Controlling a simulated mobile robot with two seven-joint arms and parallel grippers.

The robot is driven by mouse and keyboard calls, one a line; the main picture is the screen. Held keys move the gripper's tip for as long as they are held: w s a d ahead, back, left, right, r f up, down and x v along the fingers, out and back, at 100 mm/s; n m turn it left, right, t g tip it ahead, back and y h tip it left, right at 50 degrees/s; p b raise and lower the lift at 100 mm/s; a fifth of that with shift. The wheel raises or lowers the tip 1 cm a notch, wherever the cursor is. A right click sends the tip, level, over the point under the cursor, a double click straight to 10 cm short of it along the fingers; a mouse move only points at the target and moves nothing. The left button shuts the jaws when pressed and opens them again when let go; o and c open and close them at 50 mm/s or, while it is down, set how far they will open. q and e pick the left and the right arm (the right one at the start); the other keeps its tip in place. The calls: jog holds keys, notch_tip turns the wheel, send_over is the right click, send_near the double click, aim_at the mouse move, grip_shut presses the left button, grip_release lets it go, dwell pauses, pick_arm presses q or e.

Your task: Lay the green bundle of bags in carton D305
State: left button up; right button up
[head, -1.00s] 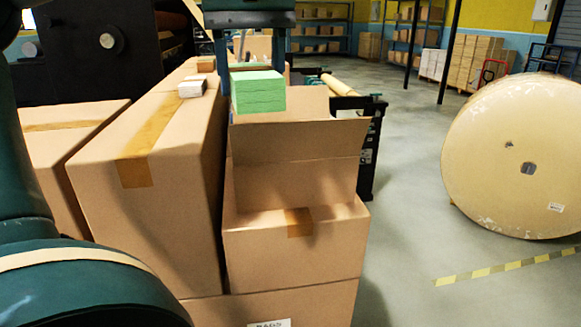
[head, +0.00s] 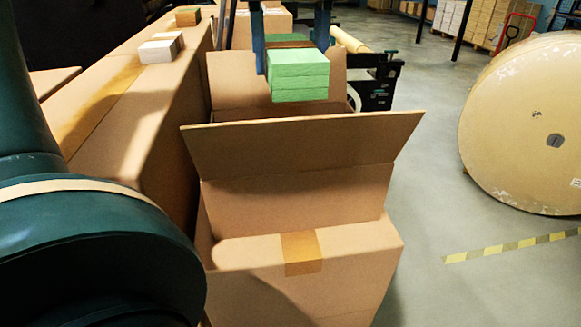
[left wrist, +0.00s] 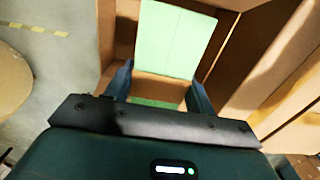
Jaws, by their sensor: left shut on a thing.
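The green bundle of bags (head: 298,82), a flat-topped stack with a brown band, hangs between the fingers of my left gripper (head: 290,50). The gripper is shut on it at the band. The left wrist view also shows the bundle (left wrist: 175,38) between the fingers (left wrist: 160,92), with brown carton walls around it. In the head view the bundle is above and beyond the raised flap (head: 300,145) of the near carton, in front of another raised flap (head: 228,75). No D305 marking is readable, so I cannot tell which carton is D305. My right gripper is not in view.
The near carton (head: 350,262) has tape on its front. A long taped carton (head: 125,110) stands at the left, carrying a white-and-brown bundle (head: 160,50) and a brown bundle (head: 188,16). A large paper roll (head: 525,120) stands at right. The floor (head: 425,180) between is clear.

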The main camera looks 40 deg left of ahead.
aim_at(291, 90)
pick_arm(q)
notch_tip(291, 90, down, 17)
jog(key=shift+s+f, duration=0.1)
dwell(0.3)
jog(key=shift+f, duration=0.15)
jog(key=o, duration=1.1)
jog(key=shift+c, duration=0.2)
notch_tip(291, 90, up, 12)
jog(key=shift+r, duration=0.25)
jog(key=shift+d, duration=0.1)
